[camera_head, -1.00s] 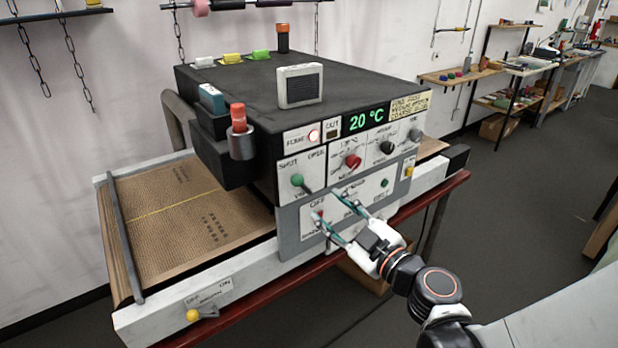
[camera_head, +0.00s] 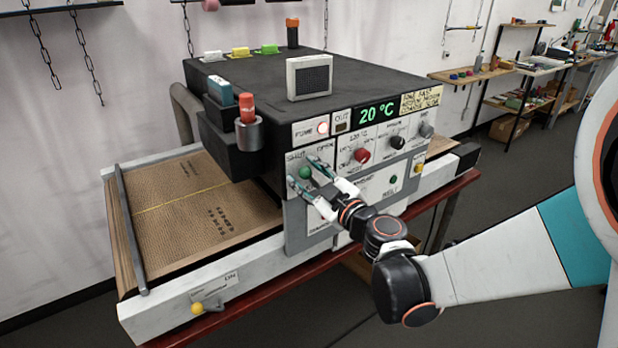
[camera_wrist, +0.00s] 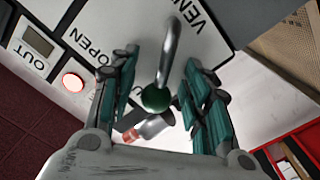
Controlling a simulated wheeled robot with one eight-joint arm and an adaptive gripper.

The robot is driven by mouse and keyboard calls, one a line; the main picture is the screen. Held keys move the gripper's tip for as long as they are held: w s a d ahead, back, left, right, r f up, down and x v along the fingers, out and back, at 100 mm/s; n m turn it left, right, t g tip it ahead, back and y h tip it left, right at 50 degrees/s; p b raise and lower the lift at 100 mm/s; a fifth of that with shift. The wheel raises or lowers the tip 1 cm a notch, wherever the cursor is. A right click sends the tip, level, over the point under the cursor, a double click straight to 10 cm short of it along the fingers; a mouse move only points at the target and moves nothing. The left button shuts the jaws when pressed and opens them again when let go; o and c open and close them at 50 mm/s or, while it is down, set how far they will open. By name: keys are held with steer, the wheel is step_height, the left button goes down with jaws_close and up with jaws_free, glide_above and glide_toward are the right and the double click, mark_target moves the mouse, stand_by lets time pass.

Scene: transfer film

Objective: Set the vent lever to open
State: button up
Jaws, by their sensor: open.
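The vent lever (camera_wrist: 171,48) is a bent metal rod with a green ball knob (camera_wrist: 156,98), on a white panel of the black machine. In the head view its green knob (camera_head: 305,173) shows below the SHUT and OPEN labels; before my gripper covered it, it leaned up-left, towards SHUT. My gripper (camera_head: 309,177) is at this panel with its teal fingers spread to either side of the knob. In the wrist view my gripper (camera_wrist: 160,100) is open, with the knob between the fingers and a visible gap on each side. The lever's base is partly hidden in the head view.
A red knob (camera_head: 361,155) and a black knob (camera_head: 398,143) sit on panels to the right. A lit round button (camera_head: 322,128) is above. A red-capped cylinder (camera_head: 247,108) juts out at upper left. A yellow-knobbed lever (camera_head: 198,308) is on the conveyor's front rail.

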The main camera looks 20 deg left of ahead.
jaws_close()
